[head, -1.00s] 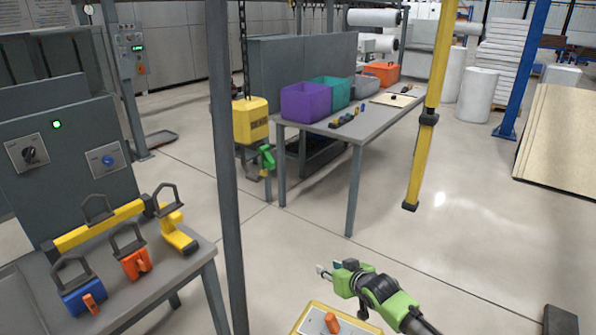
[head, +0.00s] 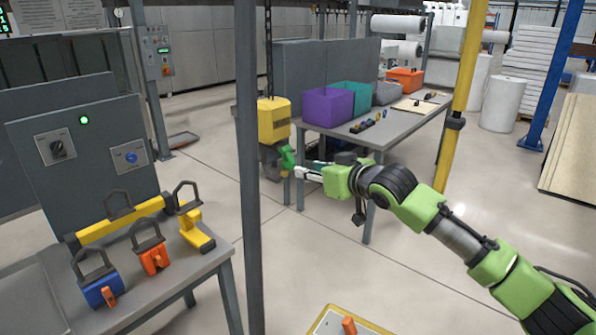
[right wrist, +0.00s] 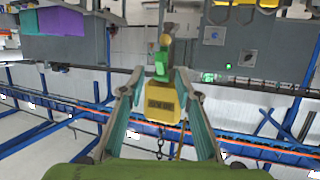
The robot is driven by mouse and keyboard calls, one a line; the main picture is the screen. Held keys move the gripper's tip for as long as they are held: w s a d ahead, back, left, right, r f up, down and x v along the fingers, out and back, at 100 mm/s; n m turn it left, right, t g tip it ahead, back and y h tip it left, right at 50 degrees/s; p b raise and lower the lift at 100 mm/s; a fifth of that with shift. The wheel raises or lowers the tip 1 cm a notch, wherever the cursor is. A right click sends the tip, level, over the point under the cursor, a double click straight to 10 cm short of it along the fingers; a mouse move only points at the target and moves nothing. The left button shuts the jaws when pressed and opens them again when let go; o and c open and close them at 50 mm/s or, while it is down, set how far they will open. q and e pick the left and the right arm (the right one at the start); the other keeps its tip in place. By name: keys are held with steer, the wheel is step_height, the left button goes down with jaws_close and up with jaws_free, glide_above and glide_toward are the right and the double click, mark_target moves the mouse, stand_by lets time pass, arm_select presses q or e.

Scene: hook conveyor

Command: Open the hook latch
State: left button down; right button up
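A yellow hoist block (head: 273,120) hangs from a dark chain beyond the grey post. A hook with a green latch (head: 287,158) hangs below it; whether the latch is open I cannot tell. My right gripper (head: 297,171) reaches in from the right, with its tips close to the green part. In the right wrist view, which is upside down, the fingers (right wrist: 160,77) are spread apart. The green latch (right wrist: 161,62) shows between and just beyond the tips, with the yellow block (right wrist: 161,102) below it in the picture. Contact is not clear. My left gripper is not in view.
A grey post (head: 249,180) stands left of the hoist. A table (head: 385,140) with purple, teal and orange bins is behind my arm. A yellow post (head: 460,100) stands to the right. A bench (head: 185,255) with coloured handled pieces is at left.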

mark_target(294, 166)
steer(key=b+x, duration=0.1)
steer(key=x, duration=0.3)
steer(key=shift+w+a+f+b, duration=0.1)
steer(key=shift+w+a+b, duration=0.05)
steer(key=shift+b, duration=0.2)
steer(key=shift+p+x, duration=0.7)
steer(key=shift+x, duration=1.4)
steer(key=c, duration=0.8)
